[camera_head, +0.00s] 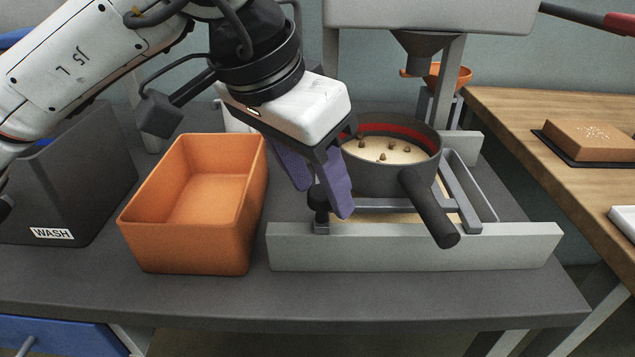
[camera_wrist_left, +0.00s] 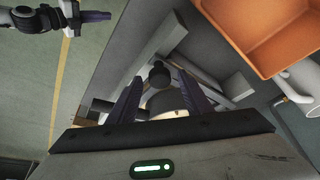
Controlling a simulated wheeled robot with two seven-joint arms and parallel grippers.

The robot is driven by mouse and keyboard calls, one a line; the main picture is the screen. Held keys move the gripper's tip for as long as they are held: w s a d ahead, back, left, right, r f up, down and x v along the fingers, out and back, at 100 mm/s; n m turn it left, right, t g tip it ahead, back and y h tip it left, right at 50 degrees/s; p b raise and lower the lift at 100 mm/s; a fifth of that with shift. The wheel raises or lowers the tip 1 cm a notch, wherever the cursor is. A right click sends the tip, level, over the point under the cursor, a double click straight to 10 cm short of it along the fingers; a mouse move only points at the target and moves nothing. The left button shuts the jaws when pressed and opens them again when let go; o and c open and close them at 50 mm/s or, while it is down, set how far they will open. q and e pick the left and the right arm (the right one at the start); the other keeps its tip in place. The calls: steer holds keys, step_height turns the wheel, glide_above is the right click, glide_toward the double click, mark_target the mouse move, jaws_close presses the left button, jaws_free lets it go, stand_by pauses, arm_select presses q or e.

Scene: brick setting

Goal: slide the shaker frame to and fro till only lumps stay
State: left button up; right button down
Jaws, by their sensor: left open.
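The shaker frame (camera_head: 460,193) is a grey sliding frame with a dark knob (camera_head: 320,196) at its front left. A dark round sieve (camera_head: 390,178) with a red inner band and a thick handle (camera_head: 430,208) rests on it. Pale powder (camera_head: 385,149) with several brown lumps lies inside. My left gripper (camera_head: 322,200) is open, its purple fingers beside the knob; in the left wrist view the knob (camera_wrist_left: 159,76) shows between the fingers, with no grip visible. My right gripper (camera_wrist_left: 95,16) seems to show at that view's top left, too small to judge.
An orange bin (camera_head: 185,255) stands left of the frame, with a dark WASH bin (camera_head: 75,190) beyond it. A pale front rail (camera_head: 415,248) borders the shaker. A funnel (camera_head: 417,50) hangs above and behind. A wooden table (camera_head: 545,112) is at right.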

arm_select(q)
jaws_close()
steer(key=d+p, duration=0.1)
steer(key=d, duration=0.5)
steer(key=shift+d, duration=0.15)
jaws_free()
steer(key=p+v, duration=0.1)
steer(key=v, duration=0.9)
steer(key=shift+p, duration=0.3)
